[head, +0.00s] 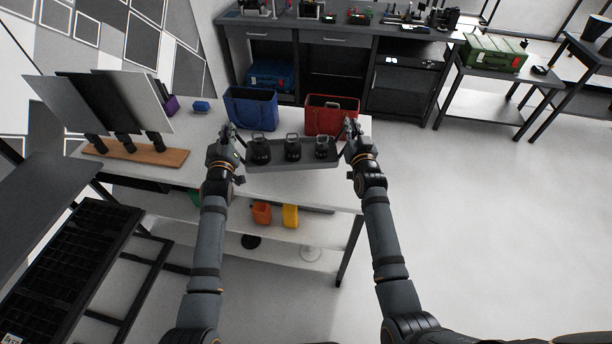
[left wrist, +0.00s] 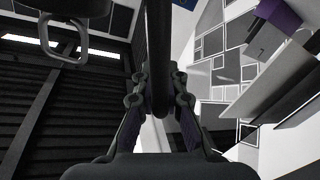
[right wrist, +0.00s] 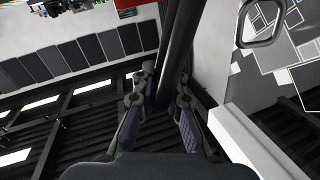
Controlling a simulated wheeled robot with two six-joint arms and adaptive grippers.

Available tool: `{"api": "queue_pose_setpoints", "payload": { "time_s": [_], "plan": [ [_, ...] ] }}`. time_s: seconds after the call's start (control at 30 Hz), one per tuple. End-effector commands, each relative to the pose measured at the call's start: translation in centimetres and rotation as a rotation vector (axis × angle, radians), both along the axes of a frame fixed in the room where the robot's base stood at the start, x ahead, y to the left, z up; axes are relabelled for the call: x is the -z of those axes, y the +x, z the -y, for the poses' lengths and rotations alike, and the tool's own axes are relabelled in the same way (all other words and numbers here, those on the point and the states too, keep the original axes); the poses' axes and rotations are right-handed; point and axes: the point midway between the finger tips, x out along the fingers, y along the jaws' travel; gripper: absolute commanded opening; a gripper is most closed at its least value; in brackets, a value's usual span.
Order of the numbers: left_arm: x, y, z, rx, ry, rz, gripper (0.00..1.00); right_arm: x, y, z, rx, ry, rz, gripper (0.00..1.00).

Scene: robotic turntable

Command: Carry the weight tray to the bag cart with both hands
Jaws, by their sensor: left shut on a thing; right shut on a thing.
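The grey weight tray (head: 290,167) carries three dark kettle-shaped weights with loop handles: a left one (head: 260,150), a middle one (head: 292,147) and a right one (head: 323,147). My left gripper (head: 229,135) is shut on the tray's left end, and my right gripper (head: 350,130) is shut on its right end. In each wrist view a dark bar of the tray runs between the fingers, at the left wrist (left wrist: 159,60) and the right wrist (right wrist: 180,50). The tray is over the front part of the white cart top (head: 285,190). I cannot tell whether it touches the surface.
A blue bag (head: 250,110) and a red bag (head: 328,115) stand behind the tray. Dark panels on a wooden base (head: 135,153) stand at the left. An orange bin (head: 261,213) and a yellow bin (head: 290,216) sit on the lower shelf. Open floor (head: 480,220) lies at the right.

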Motion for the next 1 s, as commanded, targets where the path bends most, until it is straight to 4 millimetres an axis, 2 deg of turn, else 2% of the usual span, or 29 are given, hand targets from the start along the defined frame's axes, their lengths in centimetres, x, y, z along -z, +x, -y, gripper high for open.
{"api": "queue_pose_setpoints", "payload": {
  "time_s": [0.07, 0.37, 0.77, 1.0],
  "plan": [
    [0.1, 0.1, 0.2, 0.002, -0.01, 0.018, 0.0, 0.5, 0.1, -0.3, -0.001, 0.009, 0.006, 0.0],
    [3.6, 0.1, 0.3, 0.002, -0.01, 0.019, 0.0, 4.1, 0.0, -0.3, -0.001, 0.009, 0.006, 0.0],
    [3.5, 0.1, 0.3, 0.003, -0.01, 0.02, 0.0, 4.0, 0.1, -0.3, -0.001, 0.009, 0.007, 0.0],
    [4.2, 0.1, 0.3, 0.002, -0.01, 0.019, 0.0, 4.6, 0.0, -0.3, -0.001, 0.009, 0.007, 0.0]
  ]
}}
